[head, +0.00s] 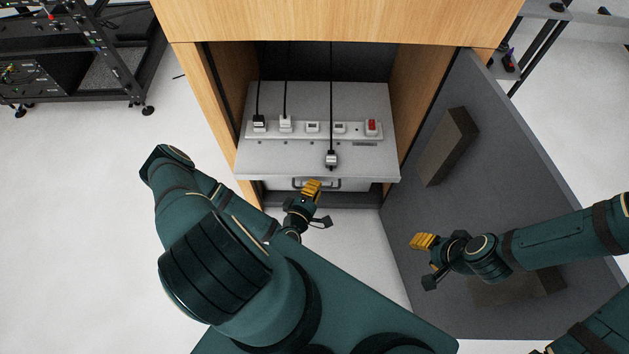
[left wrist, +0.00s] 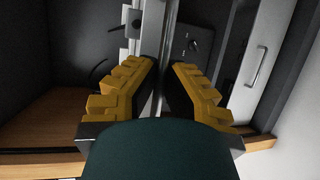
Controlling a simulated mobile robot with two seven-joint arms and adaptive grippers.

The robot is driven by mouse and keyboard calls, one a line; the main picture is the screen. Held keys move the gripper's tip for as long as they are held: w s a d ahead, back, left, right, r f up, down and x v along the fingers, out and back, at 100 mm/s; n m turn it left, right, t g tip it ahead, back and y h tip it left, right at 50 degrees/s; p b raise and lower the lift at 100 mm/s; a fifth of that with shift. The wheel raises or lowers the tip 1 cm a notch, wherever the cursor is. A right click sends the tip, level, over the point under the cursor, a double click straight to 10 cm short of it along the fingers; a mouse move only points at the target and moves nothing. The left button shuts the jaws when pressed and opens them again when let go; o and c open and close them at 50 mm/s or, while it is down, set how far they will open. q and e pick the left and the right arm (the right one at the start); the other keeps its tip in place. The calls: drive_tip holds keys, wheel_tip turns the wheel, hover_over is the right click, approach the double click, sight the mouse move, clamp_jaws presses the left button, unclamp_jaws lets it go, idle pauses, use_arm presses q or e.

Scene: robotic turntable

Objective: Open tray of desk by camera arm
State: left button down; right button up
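The desk's grey tray (head: 275,163) sits inside the open wooden cabinet and carries a white power strip (head: 300,130). A light panel with a dark handle (head: 332,184) shows just below the tray's front edge. My left gripper (head: 312,187) is at this front edge, in front of the handle in the head view. In the left wrist view its yellow fingers (left wrist: 162,68) are apart, on either side of a pale edge; contact is not clear. The handle (left wrist: 262,66) shows right of the fingers there. My right gripper (head: 423,241) is empty beside the open door; its finger gap is not visible.
The dark cabinet door (head: 500,150) stands open at the right, with a box-shaped part on it. Black cables run down to plugs on the strip and to a plug (head: 331,159) near the tray front. A black equipment rack (head: 80,60) stands far left.

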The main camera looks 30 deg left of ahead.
use_arm(q)
drive_tip(key=shift+d, duration=0.1)
drive_tip(key=c, duration=1.1)
unclamp_jaws()
drive_tip(key=shift+o, duration=0.2)
drive_tip(key=shift+s, duration=0.15)
drive_tip(key=v, duration=1.1)
drive_tip(key=shift+s, duration=0.4)
